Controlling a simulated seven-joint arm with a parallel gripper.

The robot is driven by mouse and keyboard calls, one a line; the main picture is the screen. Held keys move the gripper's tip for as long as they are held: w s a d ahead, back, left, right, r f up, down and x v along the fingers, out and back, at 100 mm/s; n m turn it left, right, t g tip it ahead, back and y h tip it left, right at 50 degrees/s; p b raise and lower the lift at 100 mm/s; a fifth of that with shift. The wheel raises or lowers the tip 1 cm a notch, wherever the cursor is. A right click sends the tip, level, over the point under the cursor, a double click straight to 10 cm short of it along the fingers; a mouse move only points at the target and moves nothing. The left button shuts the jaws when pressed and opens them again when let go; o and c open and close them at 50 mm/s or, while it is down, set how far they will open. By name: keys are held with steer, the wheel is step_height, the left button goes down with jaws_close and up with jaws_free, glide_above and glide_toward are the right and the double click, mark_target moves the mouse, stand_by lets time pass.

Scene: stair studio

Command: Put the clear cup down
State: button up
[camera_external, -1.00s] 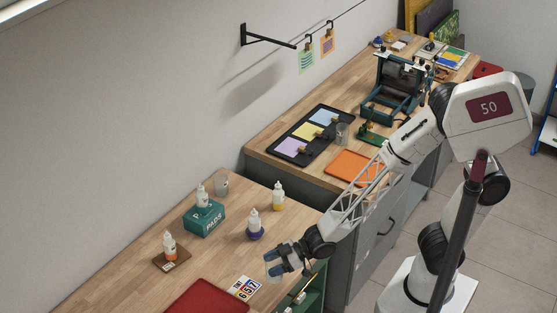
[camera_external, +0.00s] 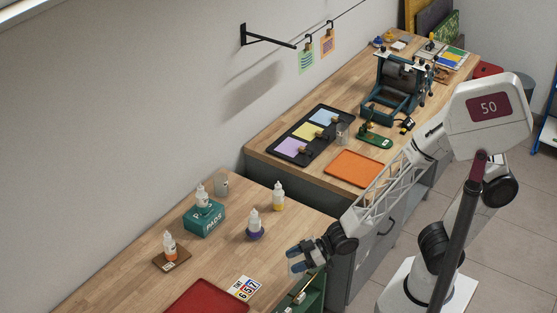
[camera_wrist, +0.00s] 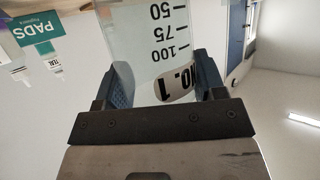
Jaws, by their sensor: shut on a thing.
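The clear cup (camera_wrist: 150,40) has black marks 50, 75 and 100 and a label with "NO. 1", and it fills the upper middle of the wrist view. My gripper (camera_wrist: 165,85) is shut on it, with one blue finger pad on each side. In the external view my gripper (camera_external: 297,262) is at the right front edge of the near wooden bench (camera_external: 120,262), right of the number card. The cup itself is hard to make out there between the fingers. I cannot tell its height above the bench.
A red tray (camera_external: 207,297) and a number card (camera_external: 244,288) lie left of my gripper. Dropper bottles stand further back, one on a teal PADS box (camera_external: 204,222). Another clear cup (camera_external: 222,184) stands near the wall. An orange tray (camera_external: 356,168) lies on the far bench.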

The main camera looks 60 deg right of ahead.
stand_by(0.7)
steer(key=w+d+r+m+t+h, duration=0.1)
steer(key=w+d+m+t+h, duration=0.15)
steer(key=w+d, duration=0.45)
steer(key=w+d+m+t+h, duration=0.1)
steer(key=w+d+m+h, duration=0.3)
steer(key=d, duration=0.7)
steer(key=w+d+r+m+t+h, duration=0.1)
steer(key=w+d+m+h, duration=0.35)
steer(key=d, duration=0.45)
steer(key=s+d+m+g+h, duration=0.1)
steer(key=d+m+h, duration=0.3)
steer(key=d, duration=1.2)
steer(key=s+d+m+g+h, duration=0.2)
steer(key=d+m+g+h, duration=0.2)
steer(key=d, duration=1.1)
steer(key=shift+d+m+h, duration=0.4)
steer(key=shift+m+h, duration=0.1)
steer(key=shift+h, duration=0.3)
steer(key=shift+w, duration=0.1)
steer(key=w+d, duration=0.3)
steer(key=w, duration=0.4)
steer(key=w+d+f, duration=0.1)
steer(key=w+d, duration=0.2)
steer(key=w, duration=0.4)
steer(key=shift+w+f, duration=0.3)
steer(key=shift+w, duration=0.1)
